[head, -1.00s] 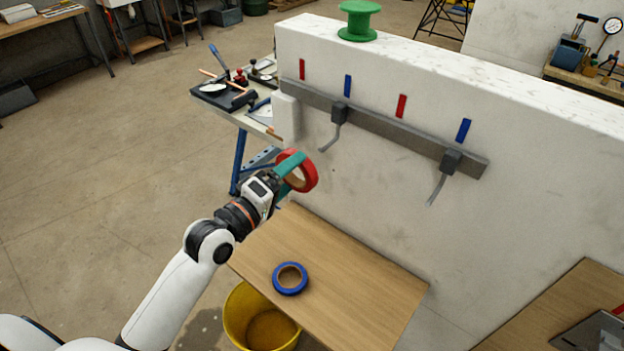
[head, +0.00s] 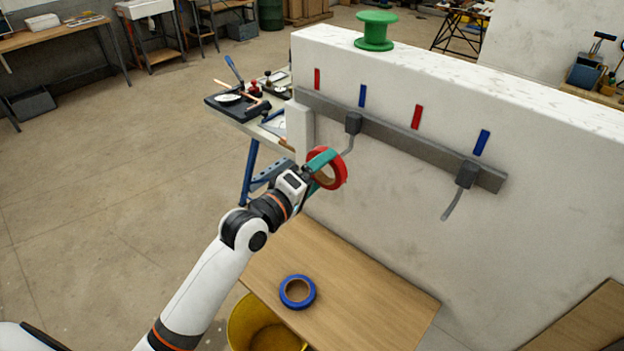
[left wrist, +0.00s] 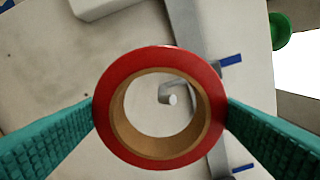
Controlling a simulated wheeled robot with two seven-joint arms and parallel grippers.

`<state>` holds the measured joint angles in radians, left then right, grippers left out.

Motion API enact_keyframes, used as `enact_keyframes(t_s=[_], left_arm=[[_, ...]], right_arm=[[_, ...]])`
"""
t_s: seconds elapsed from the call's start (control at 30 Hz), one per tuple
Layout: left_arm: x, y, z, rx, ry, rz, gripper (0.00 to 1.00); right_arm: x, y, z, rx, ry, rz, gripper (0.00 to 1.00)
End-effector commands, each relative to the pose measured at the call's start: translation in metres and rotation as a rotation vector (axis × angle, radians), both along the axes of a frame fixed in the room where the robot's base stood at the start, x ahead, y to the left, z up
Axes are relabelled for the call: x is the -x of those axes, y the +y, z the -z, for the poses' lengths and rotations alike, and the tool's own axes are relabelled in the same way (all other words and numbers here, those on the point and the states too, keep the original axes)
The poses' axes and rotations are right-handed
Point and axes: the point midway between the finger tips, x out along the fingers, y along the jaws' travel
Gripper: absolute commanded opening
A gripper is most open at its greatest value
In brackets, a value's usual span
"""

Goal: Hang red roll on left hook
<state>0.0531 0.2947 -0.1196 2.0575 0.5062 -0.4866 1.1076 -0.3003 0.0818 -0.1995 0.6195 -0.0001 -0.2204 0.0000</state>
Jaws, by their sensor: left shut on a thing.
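My left gripper (head: 312,165) is shut on the red roll (head: 340,178), a red ring with a tan core. In the left wrist view the red roll (left wrist: 103,125) sits between two teal fingers, its hole facing the wall. The left hook (head: 351,126), grey and bent, is on the wall rail under a blue strip. The roll hides part of its lower end in the head view. In the left wrist view a hook tip (left wrist: 172,98) shows through the roll's hole. I cannot tell whether the roll touches it. My right gripper is out of view.
A second hook (head: 465,178) is farther right on the grey rail (head: 405,140). A green spool (head: 376,32) stands on the wall top. A blue roll (head: 297,292) lies on the wooden board (head: 370,290) below, above a yellow bucket (head: 250,325). A tool table stands left of the wall.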

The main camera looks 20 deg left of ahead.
Motion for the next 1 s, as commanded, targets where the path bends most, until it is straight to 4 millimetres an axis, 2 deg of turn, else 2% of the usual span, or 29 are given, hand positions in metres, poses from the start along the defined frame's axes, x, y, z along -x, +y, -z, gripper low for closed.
enact_keyframes(t_s=[0.67, 1.0], left_arm=[[-0.039, -0.014, 0.004, 0.000, -0.001, 0.000, 0.62], [-0.049, -0.018, 0.016, 0.001, 0.002, 0.001, 0.62]], right_arm=[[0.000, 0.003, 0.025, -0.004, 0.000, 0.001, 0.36], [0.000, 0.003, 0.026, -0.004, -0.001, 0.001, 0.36]])
